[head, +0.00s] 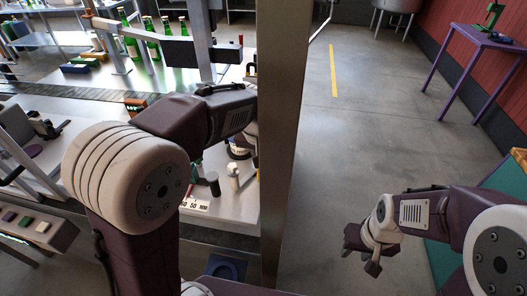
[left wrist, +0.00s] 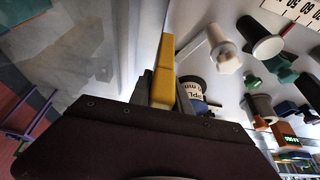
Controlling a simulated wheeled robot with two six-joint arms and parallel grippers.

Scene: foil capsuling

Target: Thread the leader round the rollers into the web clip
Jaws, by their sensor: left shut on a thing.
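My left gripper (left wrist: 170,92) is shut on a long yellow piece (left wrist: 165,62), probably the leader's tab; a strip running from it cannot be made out. In the head view the post and my own arm hide this gripper. A labelled spool (left wrist: 193,88) is close beside the gripper. The head view shows a dark-ended roller (head: 208,186) on the white panel. I cannot pick out the web clip. My right gripper (head: 364,252) is open and empty over the floor.
A wide metal post (head: 283,120) stands right beside my left arm. A scale strip (head: 195,205) and an orange display (head: 135,105) are on the machine. Green bottles (head: 170,50) stand behind. A purple table (head: 485,40) is far right; the floor between is clear.

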